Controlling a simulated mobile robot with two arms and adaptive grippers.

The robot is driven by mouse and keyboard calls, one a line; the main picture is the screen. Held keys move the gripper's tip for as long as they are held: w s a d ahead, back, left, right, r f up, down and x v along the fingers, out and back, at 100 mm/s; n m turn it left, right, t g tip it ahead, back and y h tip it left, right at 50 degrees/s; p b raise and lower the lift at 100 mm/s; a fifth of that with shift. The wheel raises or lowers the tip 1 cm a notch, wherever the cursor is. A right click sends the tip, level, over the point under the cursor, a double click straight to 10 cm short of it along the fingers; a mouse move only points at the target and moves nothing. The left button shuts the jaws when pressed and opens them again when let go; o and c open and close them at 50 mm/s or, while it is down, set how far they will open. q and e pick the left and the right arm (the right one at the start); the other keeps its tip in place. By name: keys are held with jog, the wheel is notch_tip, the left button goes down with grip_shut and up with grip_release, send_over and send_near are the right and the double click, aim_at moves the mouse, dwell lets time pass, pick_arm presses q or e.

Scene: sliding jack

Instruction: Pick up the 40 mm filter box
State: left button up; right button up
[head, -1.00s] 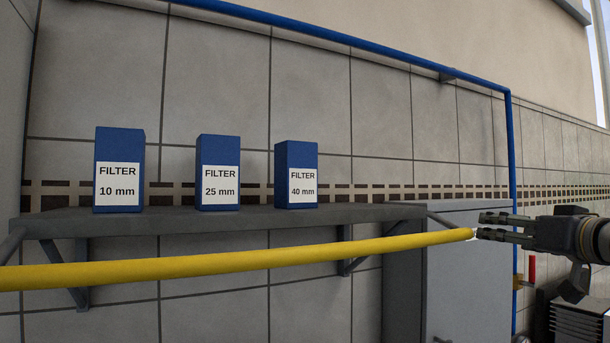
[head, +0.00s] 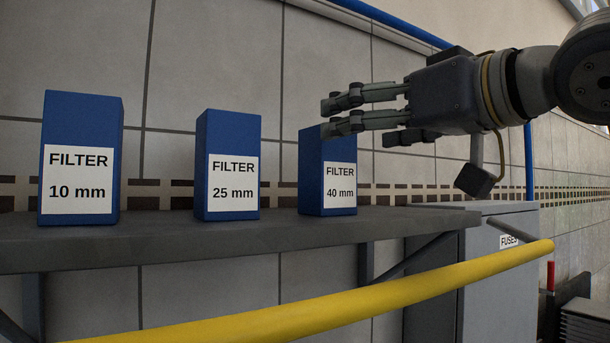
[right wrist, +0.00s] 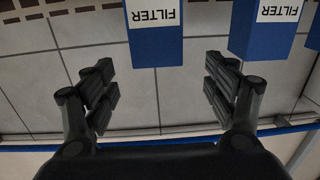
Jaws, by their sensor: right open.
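The 40 mm filter box (head: 326,180) is a blue upright box with a white label, at the right of the row on the grey shelf. My right gripper (head: 330,117) is open and empty at the height of the box's top; its lower finger overlaps the box's upper part in the head view. In the right wrist view, the gripper (right wrist: 158,80) has its fingers spread, and a blue box (right wrist: 155,42) lies ahead between them. The size on its label is cut off, but its place in the row fits the 40 mm box. My left gripper is not in view.
The 25 mm box (head: 229,135) and 10 mm box (head: 85,120) stand left of it on the shelf (head: 200,240), with gaps between. A yellow rail (head: 400,292) crosses in front, below the shelf. A grey fuse cabinet (head: 500,280) stands at right.

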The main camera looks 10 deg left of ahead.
jog(key=p+x, duration=0.4)
jog(key=x, duration=0.4)
jog(key=shift+w+r, duration=0.15)
jog(key=shift+w+a, duration=0.2)
jog(key=shift+w, duration=0.05)
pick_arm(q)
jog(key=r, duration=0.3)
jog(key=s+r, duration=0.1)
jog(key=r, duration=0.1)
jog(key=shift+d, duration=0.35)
pick_arm(e)
jog(key=c, duration=1.4)
jog(key=shift+c, duration=1.4)
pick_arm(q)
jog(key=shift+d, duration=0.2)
